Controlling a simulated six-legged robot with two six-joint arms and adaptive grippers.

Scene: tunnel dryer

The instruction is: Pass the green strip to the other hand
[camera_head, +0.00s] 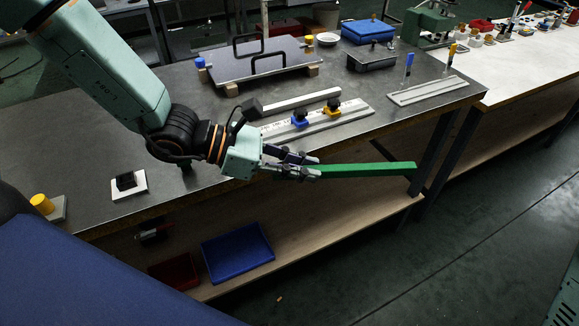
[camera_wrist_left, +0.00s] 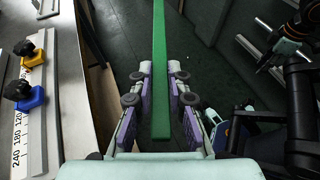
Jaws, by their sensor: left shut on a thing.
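The green strip (camera_head: 368,169) is a long, thin, straight bar. My left gripper (camera_head: 318,166) is shut on it near one end, beyond the front edge of the workbench. The strip points to the right in the head view, its far end free. In the left wrist view the strip (camera_wrist_left: 160,45) runs between the two purple-sided fingers of the left gripper (camera_wrist_left: 160,75) and away from me. My right gripper (camera_wrist_left: 268,57) shows small and dark at the right of the left wrist view, apart from the strip. Its fingers are too unclear to judge.
The workbench (camera_head: 213,117) holds a ruler rail (camera_head: 350,113) with blue and yellow clamps, a plate with black handles (camera_head: 300,55) and a white block (camera_head: 128,185). A blue tray (camera_head: 237,252) and a red tray (camera_head: 174,272) lie on the lower shelf.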

